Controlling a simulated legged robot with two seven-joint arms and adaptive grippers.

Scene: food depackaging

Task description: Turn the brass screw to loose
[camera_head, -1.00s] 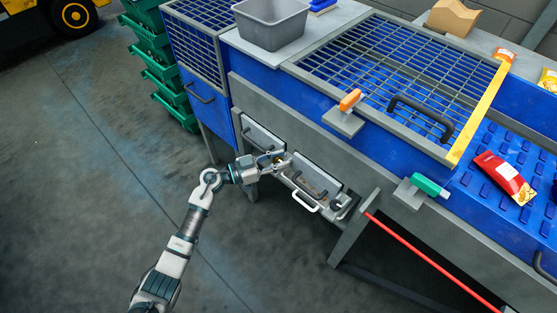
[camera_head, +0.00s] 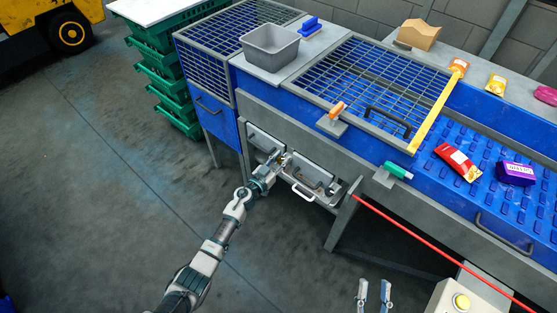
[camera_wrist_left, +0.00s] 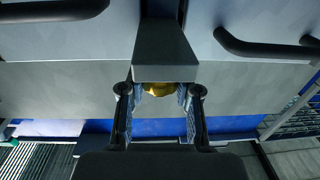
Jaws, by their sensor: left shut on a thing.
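The brass screw (camera_wrist_left: 158,89) shows as a yellow knob under a grey block (camera_wrist_left: 165,50) in the left wrist view. My left gripper (camera_wrist_left: 158,102) has one finger on each side of the screw and is shut on it. In the head view my left gripper (camera_head: 279,164) is at the front of the machine, by the left metal flap, and mostly hides the screw. My right gripper (camera_head: 373,285) shows at the bottom edge of the head view. Its two fingers are apart, with nothing between them.
A white handle (camera_head: 303,192) sticks out right of my left gripper. A red bar (camera_head: 430,246) slants along the machine's front. A control box with a yellow button (camera_head: 462,301) stands at bottom right.

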